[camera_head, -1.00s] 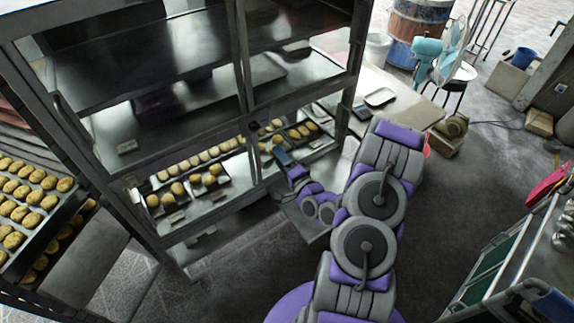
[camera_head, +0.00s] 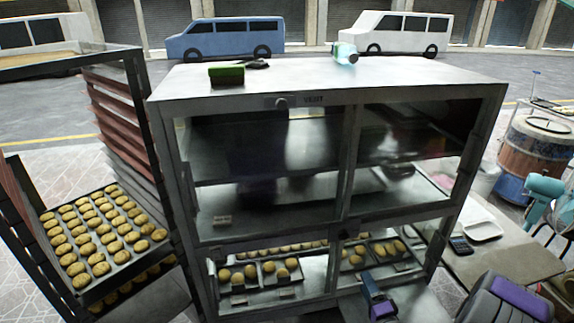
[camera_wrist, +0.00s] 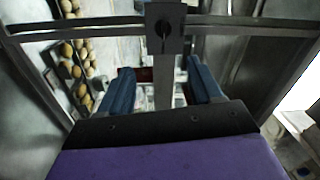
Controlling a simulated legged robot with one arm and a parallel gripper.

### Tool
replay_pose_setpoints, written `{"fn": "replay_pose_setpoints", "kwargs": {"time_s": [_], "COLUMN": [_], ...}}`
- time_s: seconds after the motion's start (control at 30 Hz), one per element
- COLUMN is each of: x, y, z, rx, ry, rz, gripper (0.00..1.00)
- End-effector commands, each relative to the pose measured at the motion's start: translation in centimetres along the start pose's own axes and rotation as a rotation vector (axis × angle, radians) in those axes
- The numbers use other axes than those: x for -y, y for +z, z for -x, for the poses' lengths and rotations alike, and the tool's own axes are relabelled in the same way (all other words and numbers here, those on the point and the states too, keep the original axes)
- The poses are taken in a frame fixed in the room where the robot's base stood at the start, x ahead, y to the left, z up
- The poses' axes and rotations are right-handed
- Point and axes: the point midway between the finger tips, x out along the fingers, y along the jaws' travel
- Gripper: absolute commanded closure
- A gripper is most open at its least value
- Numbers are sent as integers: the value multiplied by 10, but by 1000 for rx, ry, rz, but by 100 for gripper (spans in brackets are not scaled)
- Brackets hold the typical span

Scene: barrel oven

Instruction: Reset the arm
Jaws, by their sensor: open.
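My gripper (camera_head: 378,298) is in front of the lower right part of a metal display cabinet (camera_head: 330,93). In the wrist view my gripper (camera_wrist: 163,88) shows two blue fingers spread apart with nothing held between them. The cabinet's frame bars and a dark square latch piece (camera_wrist: 165,27) lie just beyond the fingers. Whether the fingers touch the cabinet cannot be told. Part of my arm (camera_head: 505,300) shows at the bottom right of the head view; its middle is out of frame.
Trays of buns (camera_head: 262,270) sit inside the cabinet's lower shelf. A rack with a bun tray (camera_head: 103,238) stands close on the left. A green sponge (camera_head: 227,74) and a bottle (camera_head: 346,54) are on the cabinet top. A low table (camera_head: 500,262) is at the right.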

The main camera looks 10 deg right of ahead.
Motion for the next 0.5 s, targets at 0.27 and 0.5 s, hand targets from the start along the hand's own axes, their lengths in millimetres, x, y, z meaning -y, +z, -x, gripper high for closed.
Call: {"fn": "replay_pose_setpoints", "kwargs": {"time_s": [0.27, 0.5], "x": [-10, -16], "y": [23, 33], "z": [-20, -23], "rx": [180, 374], "ry": [185, 445], "rz": [253, 571], "gripper": [36, 36]}}
